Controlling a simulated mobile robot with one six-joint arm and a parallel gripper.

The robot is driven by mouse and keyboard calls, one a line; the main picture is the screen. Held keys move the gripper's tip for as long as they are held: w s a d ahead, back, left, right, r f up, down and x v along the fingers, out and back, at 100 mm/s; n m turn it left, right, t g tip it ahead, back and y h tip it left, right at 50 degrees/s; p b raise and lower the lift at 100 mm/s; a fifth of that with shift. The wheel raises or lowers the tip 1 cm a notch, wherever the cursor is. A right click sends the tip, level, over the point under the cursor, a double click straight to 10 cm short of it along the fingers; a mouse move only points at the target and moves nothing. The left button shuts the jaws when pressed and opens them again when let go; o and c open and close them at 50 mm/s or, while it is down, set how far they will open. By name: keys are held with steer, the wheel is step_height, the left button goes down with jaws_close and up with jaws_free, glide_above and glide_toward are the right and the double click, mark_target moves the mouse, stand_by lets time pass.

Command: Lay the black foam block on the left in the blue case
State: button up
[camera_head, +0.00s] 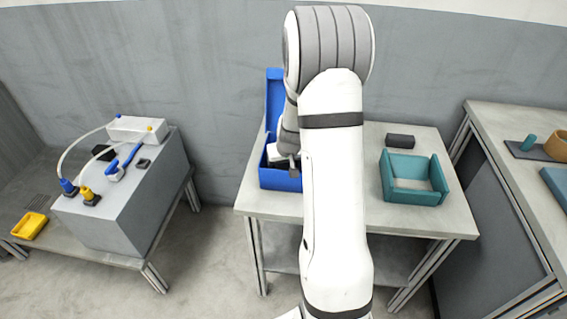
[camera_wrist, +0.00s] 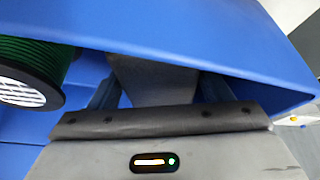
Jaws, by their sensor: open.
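The blue case (camera_head: 275,90) stands on the middle table with its lid raised at the back. My gripper (camera_head: 293,168) reaches down into it, and my arm hides part of the case. In the wrist view the fingers of my gripper (camera_wrist: 153,92) are apart inside the blue case (camera_wrist: 200,30). A grey wedge-shaped surface (camera_wrist: 152,80) shows between them; I cannot tell whether it is a foam block. A green reel (camera_wrist: 28,75) with a white end lies to the left. A black block (camera_head: 400,140) lies on the table, right of my arm.
A teal open box (camera_head: 415,190) stands at the table's right. At the left, a grey cabinet (camera_head: 120,205) carries a white device (camera_head: 135,130), cables and a dark item (camera_head: 104,153). A yellow tray (camera_head: 30,226) lies beside it. Another bench (camera_head: 520,150) stands at the right.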

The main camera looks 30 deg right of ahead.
steer(key=p+v, duration=0.1)
steer(key=v, duration=1)
steer(key=shift+r, duration=0.25)
steer(key=s+a+r+n+g, duration=0.1)
steer(key=s+a+r, duration=0.3)
steer(key=s+a, duration=0.3)
steer(key=s+a+r+n+g+y, duration=0.1)
steer(key=s+a+r, duration=0.4)
steer(key=s, duration=0.9)
steer(key=a, duration=0.3)
steer(key=shift+s+a, duration=0.2)
steer(key=shift+a, duration=0.05)
